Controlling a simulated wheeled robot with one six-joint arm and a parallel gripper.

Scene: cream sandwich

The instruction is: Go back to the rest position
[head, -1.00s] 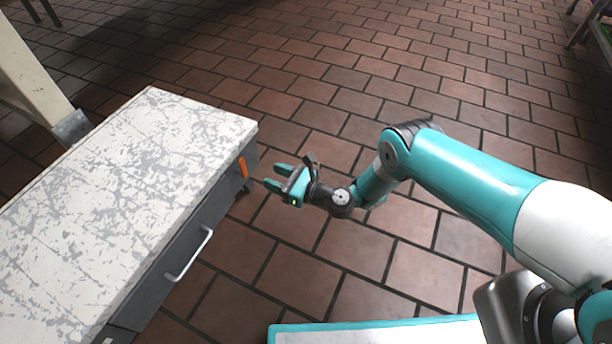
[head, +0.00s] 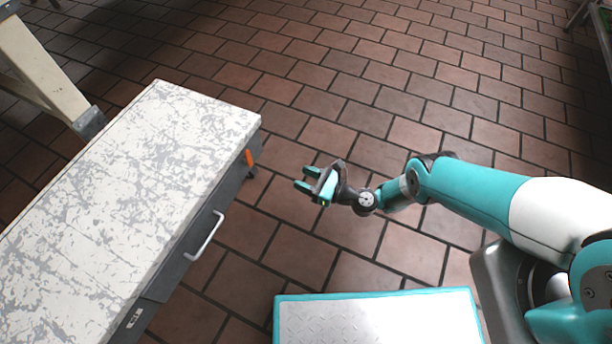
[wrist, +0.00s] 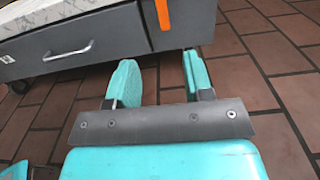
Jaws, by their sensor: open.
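My gripper (head: 305,179) is open and empty in the head view. It hangs over the brick floor, to the right of the worktable and apart from it. My teal and white arm reaches in from the right side. In the wrist view, the two teal fingers of my gripper (wrist: 158,80) stand apart with nothing between them. The floor and the table's dark side show beyond them.
A worktable with a scratched white top (head: 130,180) fills the left. Its grey drawer has a metal handle (head: 205,237), and an orange strip (head: 249,158) marks its corner. A beige post (head: 45,65) stands behind it. The brick floor (head: 350,110) is clear beyond my gripper.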

